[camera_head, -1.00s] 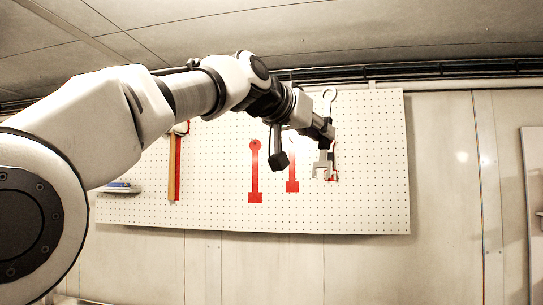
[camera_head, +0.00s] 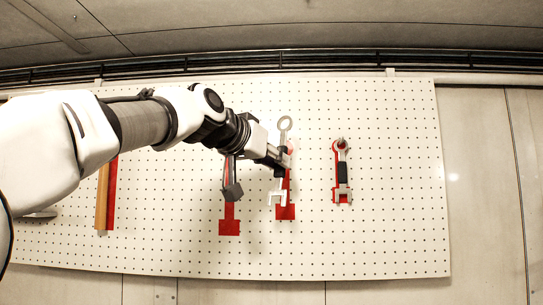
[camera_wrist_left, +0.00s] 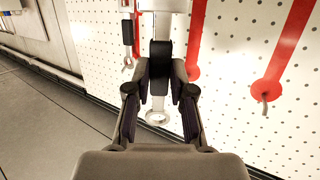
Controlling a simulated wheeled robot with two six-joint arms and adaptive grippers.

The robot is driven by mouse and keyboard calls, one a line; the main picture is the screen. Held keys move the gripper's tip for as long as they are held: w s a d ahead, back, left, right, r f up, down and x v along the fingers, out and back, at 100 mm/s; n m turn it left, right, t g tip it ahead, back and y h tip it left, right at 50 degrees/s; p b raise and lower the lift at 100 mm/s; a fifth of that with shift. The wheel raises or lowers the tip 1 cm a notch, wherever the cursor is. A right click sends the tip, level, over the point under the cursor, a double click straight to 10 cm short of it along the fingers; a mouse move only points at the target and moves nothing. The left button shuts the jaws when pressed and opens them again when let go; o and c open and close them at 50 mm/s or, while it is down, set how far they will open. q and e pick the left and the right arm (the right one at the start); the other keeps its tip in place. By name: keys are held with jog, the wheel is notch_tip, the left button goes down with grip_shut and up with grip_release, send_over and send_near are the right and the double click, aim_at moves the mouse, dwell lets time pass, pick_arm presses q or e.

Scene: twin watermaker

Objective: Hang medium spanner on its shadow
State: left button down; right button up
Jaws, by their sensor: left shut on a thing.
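My left gripper (camera_head: 277,160) is shut on a grey spanner (camera_head: 284,124), held upright with its ring end up and open jaw down. The spanner is in front of the middle red shadow (camera_head: 286,211), slightly left of its lower part. Whether it touches the board is unclear. In the left wrist view, the gripper (camera_wrist_left: 160,72) grips the spanner's shaft, and its ring (camera_wrist_left: 158,118) shows beyond the fingers. A red shadow (camera_wrist_left: 194,45) runs just right of it there. My right gripper is not in view.
A smaller dark-handled spanner (camera_head: 343,172) hangs on the right red shadow. The left red shadow (camera_head: 229,228) is bare low down, its top behind my arm. A wooden handle (camera_head: 102,195) hangs farther left. The pegboard (camera_head: 395,230) is clear at right. A peg (camera_wrist_left: 265,104) sticks out.

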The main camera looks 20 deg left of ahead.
pick_arm(q)
jog(key=shift+w+a+f+p, duration=0.1)
jog(key=shift+w+a+p, duration=0.15)
jog(key=shift+w+p, duration=0.25)
jog(key=shift+w+a+p, duration=0.25)
jog(key=shift+w+p, duration=0.15)
jog(key=shift+w, duration=0.05)
jog(key=shift+w+a+f+p, duration=0.1)
jog(key=shift+w+a+p, duration=0.1)
jog(key=shift+w+p, duration=0.55)
jog(key=shift+w+a+f+p, duration=0.1)
jog(key=shift+w+a+p, duration=0.15)
jog(key=shift+w+p, duration=0.5)
jog(key=shift+w+a+f+p, duration=0.15)
jog(key=shift+w+p, duration=0.25)
jog(key=shift+w, duration=0.65)
jog(key=shift+w+a+f, duration=0.3)
jog(key=shift+w+f, duration=0.05)
jog(key=shift+w, duration=0.25)
jog(key=shift+w+a+f, duration=0.25)
jog(key=shift+w+f, duration=0.05)
jog(key=shift+w, duration=0.3)
jog(key=shift+s+d, duration=0.1)
jog(key=shift+d, duration=0.05)
